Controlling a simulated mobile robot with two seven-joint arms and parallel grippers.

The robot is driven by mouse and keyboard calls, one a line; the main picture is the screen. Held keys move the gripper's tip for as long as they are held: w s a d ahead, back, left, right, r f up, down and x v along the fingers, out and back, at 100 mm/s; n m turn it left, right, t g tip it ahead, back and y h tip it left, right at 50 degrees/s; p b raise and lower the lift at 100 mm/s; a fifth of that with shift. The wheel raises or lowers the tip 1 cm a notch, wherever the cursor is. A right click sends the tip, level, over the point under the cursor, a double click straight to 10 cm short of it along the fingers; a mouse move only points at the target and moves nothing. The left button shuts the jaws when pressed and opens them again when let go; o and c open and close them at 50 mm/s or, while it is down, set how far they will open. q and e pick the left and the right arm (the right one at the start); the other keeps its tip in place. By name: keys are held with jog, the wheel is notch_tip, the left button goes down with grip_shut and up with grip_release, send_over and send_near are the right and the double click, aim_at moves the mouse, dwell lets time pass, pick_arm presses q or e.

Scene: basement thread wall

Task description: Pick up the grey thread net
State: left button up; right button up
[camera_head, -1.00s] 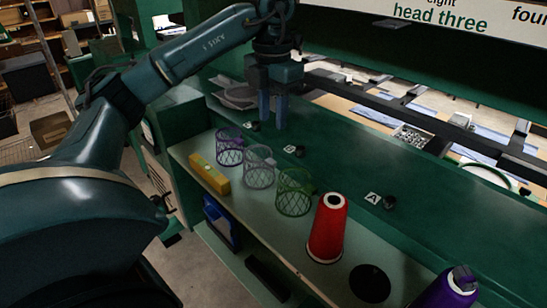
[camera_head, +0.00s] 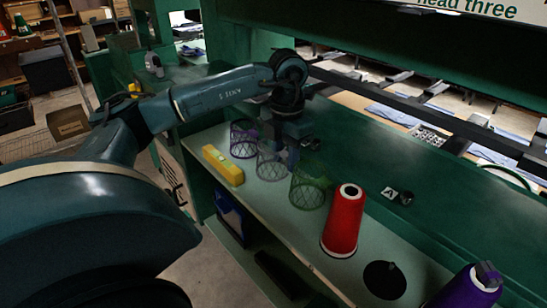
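The grey thread net (camera_head: 269,165), an open mesh cylinder, stands upright on the shelf between the purple net (camera_head: 243,140) and the green net (camera_head: 308,187). My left gripper (camera_head: 284,152) is low at the grey net, pointing down at its back right side. One finger shows just right of the net; the other is partly hidden by the mesh. The fingers look apart, and I cannot tell whether they touch the net. My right gripper is out of view.
A yellow block (camera_head: 222,165) lies left of the nets. A red thread cone (camera_head: 343,222) stands to the right, then a black disc (camera_head: 384,280) and a purple cone (camera_head: 470,290). The green machine wall (camera_head: 400,165) rises behind the shelf.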

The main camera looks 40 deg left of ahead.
pick_arm(q)
jog(key=shift+f, duration=0.1)
jog(key=shift+c, duration=0.3)
jog(key=c, duration=0.7)
jog(key=shift+o, duration=0.2)
notch_tip(320, 180, up, 10)
jog(key=shift+r+p, duration=0.1)
jog(key=shift+p, duration=0.35)
